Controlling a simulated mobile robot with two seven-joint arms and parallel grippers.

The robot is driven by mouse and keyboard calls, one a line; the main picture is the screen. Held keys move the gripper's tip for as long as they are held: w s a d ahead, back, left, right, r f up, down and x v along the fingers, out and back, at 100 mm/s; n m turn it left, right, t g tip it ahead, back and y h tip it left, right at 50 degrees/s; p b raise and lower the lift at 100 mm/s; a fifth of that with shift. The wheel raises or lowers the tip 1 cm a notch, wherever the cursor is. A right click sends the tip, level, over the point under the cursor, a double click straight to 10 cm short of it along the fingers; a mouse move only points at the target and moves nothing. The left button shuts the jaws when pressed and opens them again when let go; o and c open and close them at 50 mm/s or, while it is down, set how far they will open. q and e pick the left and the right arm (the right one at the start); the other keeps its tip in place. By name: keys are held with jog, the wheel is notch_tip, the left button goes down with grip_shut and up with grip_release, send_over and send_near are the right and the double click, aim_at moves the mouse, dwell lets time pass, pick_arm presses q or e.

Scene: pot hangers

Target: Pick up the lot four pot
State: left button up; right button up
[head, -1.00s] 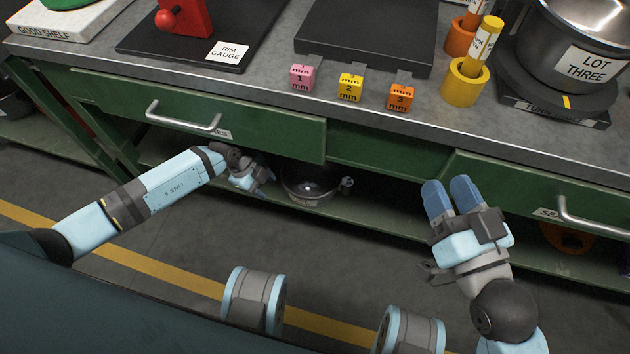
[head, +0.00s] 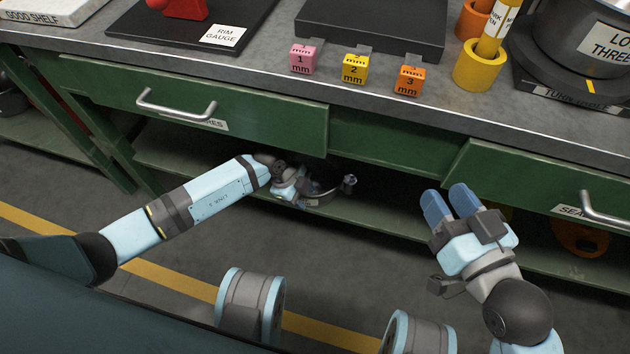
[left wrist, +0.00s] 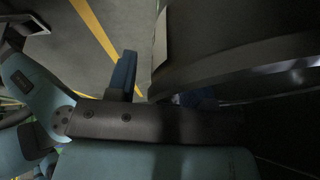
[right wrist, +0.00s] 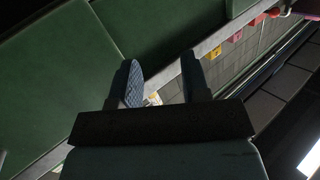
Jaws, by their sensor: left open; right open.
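A metal pot (head: 326,194) sits on the low shelf under the bench, partly hidden behind my left gripper; its label cannot be read here. My left gripper (head: 300,197) is open at the pot's near left side. In the left wrist view a dark curved body with a rim (left wrist: 235,75), apparently the pot, fills the right side, and its edge reaches between the blue fingers (left wrist: 158,88). I cannot tell whether they touch it. My right gripper (head: 447,197) is open and empty in front of the bench; the right wrist view (right wrist: 160,85) shows nothing between its fingers.
The green drawers (head: 220,108) and bench top overhang the low shelf (head: 385,222). On top are the LOT THREE pot (head: 590,45) on a turntable, several mm blocks (head: 355,68), a yellow holder (head: 478,70) and a rim gauge (head: 225,36). The floor in front is clear.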

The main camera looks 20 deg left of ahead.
pick_arm(q)
grip_shut()
jog(key=shift+r, duration=0.1)
dwell(1.3)
